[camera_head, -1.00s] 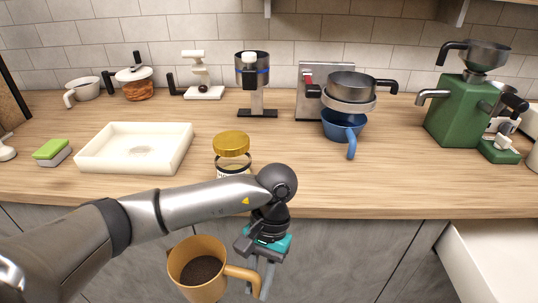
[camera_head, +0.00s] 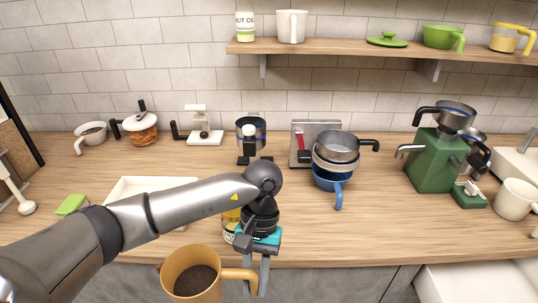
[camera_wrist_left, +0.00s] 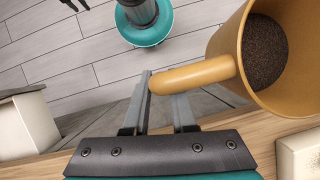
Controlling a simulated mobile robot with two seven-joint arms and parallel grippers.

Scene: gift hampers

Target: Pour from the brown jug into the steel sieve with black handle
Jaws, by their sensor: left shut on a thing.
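The steel sieve with black handle (camera_head: 337,147) sits on a white ring over a blue cup (camera_head: 329,181) on the counter, to the right of and beyond the jug. Its handle points right. My right gripper is not in view.
A jar (camera_head: 231,222) stands partly behind my left arm, beside a white tray (camera_head: 128,186). A green machine (camera_head: 432,160) with a second steel pan (camera_head: 457,115) on top stands at the right. The counter front right of the jar is clear.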

